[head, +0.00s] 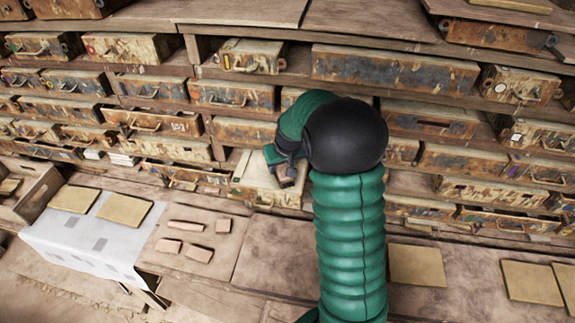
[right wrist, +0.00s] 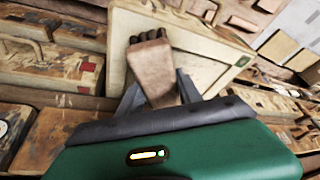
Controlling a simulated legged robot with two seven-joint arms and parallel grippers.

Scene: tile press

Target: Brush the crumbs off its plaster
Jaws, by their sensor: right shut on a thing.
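My right gripper (head: 283,160) is shut on a brush (right wrist: 151,72), a wooden block with dark tufts at its far end. The brush shows only in part in the head view (head: 292,174). A pale, cream-coloured drawer or mould with a flat top (head: 245,180) sticks out of the shelves below the gripper. In the right wrist view the pale top (right wrist: 205,68) lies behind the brush, with a green mark near its corner. I cannot tell whether the tufts touch it. No crumbs can be made out. My left gripper is not in view.
Shelves of worn, rusty drawers (head: 395,72) fill the back. On the bench in front lie a white sheet (head: 85,240) with tan tiles (head: 124,208), several small reddish pieces (head: 184,226), and more tan tiles (head: 416,265) at right. Bare bench lies between them.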

